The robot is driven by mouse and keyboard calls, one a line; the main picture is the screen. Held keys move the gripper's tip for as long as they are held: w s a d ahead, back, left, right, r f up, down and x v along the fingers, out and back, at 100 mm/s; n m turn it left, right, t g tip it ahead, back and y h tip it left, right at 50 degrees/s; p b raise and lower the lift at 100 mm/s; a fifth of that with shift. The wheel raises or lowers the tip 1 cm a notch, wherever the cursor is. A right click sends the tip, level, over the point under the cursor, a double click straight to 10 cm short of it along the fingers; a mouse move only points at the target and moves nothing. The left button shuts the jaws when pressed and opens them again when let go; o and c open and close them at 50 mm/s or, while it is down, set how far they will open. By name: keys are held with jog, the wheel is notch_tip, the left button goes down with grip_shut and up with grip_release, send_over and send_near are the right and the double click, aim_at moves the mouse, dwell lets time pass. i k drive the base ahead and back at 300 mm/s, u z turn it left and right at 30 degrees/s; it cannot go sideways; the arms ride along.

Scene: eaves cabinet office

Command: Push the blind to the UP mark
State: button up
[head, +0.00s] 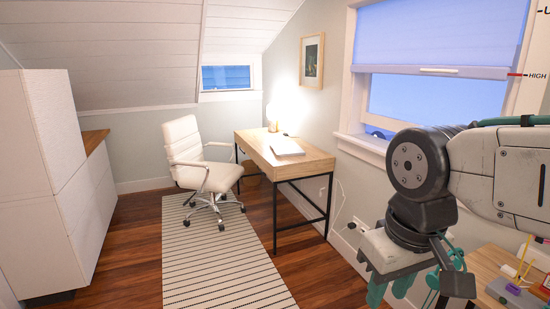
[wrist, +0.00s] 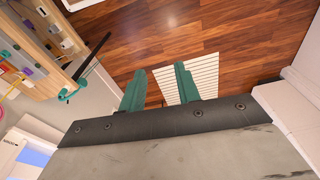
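The pale lilac blind (head: 440,35) hangs over the upper part of the right-hand window in the head view. A light handle (head: 438,71) sits on its bottom rail, and bare glass shows below. On the frame to the right, a red line marked HIGH (head: 530,75) lies near the rail's level. A black line with a cut-off label starting with "U" (head: 540,12) is above it. My gripper (wrist: 160,80) points down at the floor, well below and apart from the blind. Its two teal fingers are apart with nothing between them.
A desk (head: 285,158) with a lamp and laptop stands below the window wall, with a white chair (head: 200,165) beside it. A wooden surface with small items (head: 505,272) is at the lower right, near my arm.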

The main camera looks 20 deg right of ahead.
aim_at(501, 60)
jog(key=z, duration=0.25)
jog(key=i, duration=1.4)
jog(key=z, duration=0.35)
